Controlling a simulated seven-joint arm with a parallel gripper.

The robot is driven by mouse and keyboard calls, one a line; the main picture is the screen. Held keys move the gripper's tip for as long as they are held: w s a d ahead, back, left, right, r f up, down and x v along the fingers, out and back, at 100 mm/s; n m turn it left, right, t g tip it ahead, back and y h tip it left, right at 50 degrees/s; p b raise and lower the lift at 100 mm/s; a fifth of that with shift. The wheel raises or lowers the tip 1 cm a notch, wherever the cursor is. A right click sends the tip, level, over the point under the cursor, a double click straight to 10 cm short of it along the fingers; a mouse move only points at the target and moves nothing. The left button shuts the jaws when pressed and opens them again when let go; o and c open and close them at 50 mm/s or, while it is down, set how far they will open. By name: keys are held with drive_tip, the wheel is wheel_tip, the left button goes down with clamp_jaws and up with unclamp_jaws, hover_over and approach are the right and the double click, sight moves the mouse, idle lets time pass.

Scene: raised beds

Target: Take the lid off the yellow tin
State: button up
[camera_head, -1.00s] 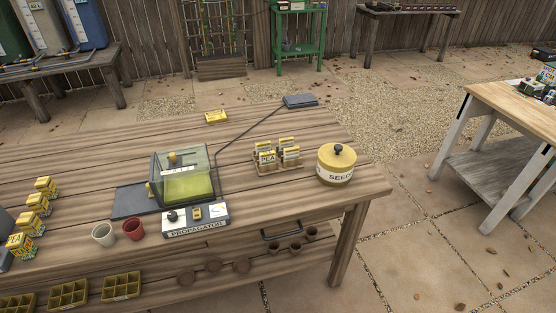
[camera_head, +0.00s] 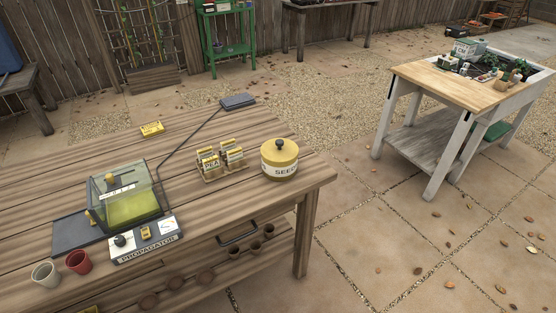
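The yellow tin (camera_head: 280,168) stands upright near the right end of the wooden table, with a white band lettered "SEED". Its yellow lid (camera_head: 279,151) sits on top and has a dark round knob (camera_head: 279,143). My gripper is not in the head view, and nothing touches the tin.
A rack of seed packets (camera_head: 222,162) stands just left of the tin. A propagator (camera_head: 126,200) with a clear cover is further left on the table (camera_head: 220,125). A dark cable runs behind the packets to a grey box (camera_head: 238,101). A potting bench (camera_head: 440,84) stands apart at right.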

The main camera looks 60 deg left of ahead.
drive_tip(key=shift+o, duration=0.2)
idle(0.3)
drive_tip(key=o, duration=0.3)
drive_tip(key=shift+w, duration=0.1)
